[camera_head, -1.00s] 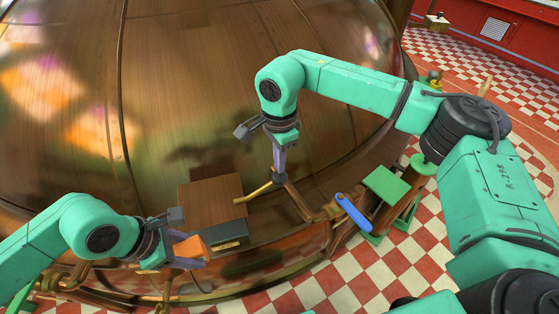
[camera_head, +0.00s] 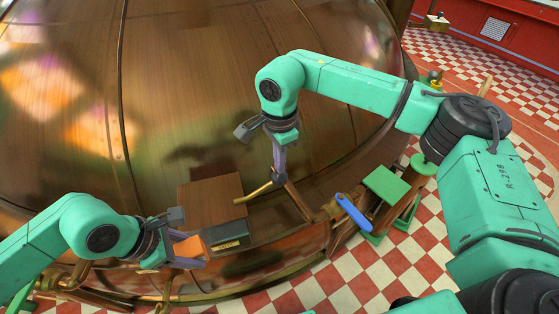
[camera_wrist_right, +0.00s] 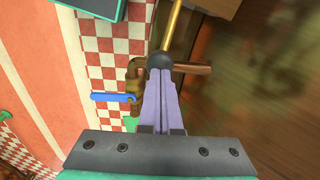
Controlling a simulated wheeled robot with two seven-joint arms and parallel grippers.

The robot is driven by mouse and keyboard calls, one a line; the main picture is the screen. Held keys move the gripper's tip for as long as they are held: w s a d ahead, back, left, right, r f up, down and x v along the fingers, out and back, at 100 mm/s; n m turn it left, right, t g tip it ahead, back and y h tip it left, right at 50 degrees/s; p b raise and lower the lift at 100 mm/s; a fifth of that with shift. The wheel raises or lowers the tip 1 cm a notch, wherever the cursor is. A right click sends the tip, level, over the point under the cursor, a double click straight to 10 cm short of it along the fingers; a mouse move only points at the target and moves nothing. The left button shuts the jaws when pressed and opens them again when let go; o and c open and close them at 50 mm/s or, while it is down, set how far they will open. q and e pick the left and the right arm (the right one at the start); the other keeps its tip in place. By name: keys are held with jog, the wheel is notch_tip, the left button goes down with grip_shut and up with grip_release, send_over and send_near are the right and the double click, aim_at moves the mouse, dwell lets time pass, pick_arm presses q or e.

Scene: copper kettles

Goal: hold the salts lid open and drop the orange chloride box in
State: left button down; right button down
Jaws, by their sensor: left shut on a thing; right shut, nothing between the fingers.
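My left gripper (camera_head: 185,247) is shut on the orange chloride box (camera_head: 190,246), which it holds just left of a dark box with a small label plate (camera_head: 228,236). A brown wooden panel (camera_head: 208,203), seemingly the salts lid, sits behind the dark box; its angle and the opening cannot be made out. A brass rod (camera_head: 257,190) runs from beside the panel to my right gripper (camera_head: 279,178). My right gripper is shut with nothing between its fingers. In the right wrist view its fingertips (camera_wrist_right: 160,74) are at the dark knob (camera_wrist_right: 160,61) ending the brass rod (camera_wrist_right: 173,28).
The large copper kettle (camera_head: 200,100) fills the back. A blue-handled thing (camera_head: 352,212) and a green stool-like stand (camera_head: 386,184) are to the right. Brown bars (camera_head: 298,200) run below my right gripper. The red-and-white checked floor (camera_head: 400,265) is mostly open at lower right.

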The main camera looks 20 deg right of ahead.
aim_at(286, 175)
jog(key=shift+f, duration=0.2)
pick_arm(q)
jog(key=shift+d, duration=0.1)
pick_arm(e)
jog(key=shift+s+d+f, duration=0.1)
jog(key=shift+f, duration=0.8)
jog(key=shift+d+f, duration=0.35)
jog(key=shift+f, duration=0.5)
jog(key=shift+d+f, duration=0.35)
jog(key=shift+f, duration=0.5)
